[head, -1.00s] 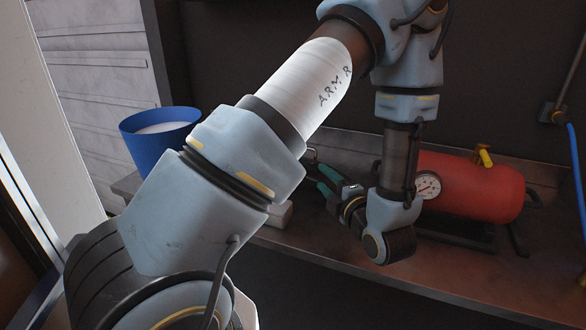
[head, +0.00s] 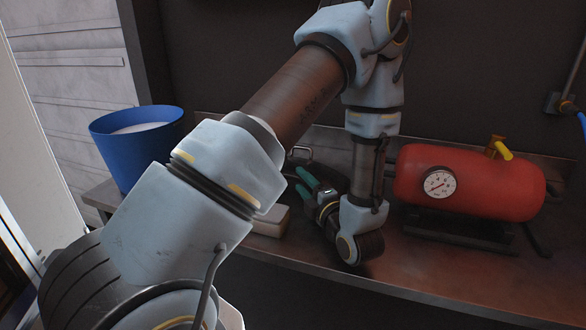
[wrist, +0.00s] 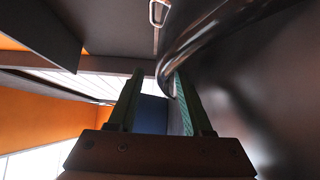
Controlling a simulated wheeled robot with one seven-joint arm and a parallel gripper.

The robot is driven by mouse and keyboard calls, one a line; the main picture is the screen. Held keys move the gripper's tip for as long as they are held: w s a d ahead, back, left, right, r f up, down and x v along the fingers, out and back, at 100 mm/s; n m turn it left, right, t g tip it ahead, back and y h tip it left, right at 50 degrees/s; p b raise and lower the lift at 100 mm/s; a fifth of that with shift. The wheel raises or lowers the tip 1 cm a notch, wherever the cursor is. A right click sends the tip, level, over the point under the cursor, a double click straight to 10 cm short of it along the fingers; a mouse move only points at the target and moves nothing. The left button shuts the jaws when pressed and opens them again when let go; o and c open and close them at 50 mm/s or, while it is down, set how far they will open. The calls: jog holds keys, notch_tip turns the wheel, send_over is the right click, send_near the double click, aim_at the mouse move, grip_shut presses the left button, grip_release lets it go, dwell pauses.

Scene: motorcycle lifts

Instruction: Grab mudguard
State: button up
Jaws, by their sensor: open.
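A glossy black curved piece, which looks like the mudguard (wrist: 212,32), crosses the upper right of the wrist view. Its near end comes down close to the tip of the right finger; I cannot tell if they touch. My gripper (head: 299,183) has green fingers and points left and away over the bench in the head view. In the wrist view my gripper (wrist: 154,85) is open, with nothing clearly held between the fingers. In the head view I cannot make out the mudguard; my arm covers part of that area.
A blue bucket (head: 137,155) stands on the metal bench (head: 420,272) at left. A red air tank (head: 470,182) with a gauge is right of my gripper. A pale block (head: 272,222) lies near the front edge. A metal handle (head: 300,151) is behind the fingers. A dark wall closes the back.

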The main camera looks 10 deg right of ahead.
aim_at(299, 177)
jog(key=p+x, duration=0.3)
jog(key=x, duration=0.2)
jog(key=shift+w+d, duration=0.1)
jog(key=shift+w, duration=0.45)
jog(key=shift+c, duration=0.2)
grip_shut()
dwell(0.9)
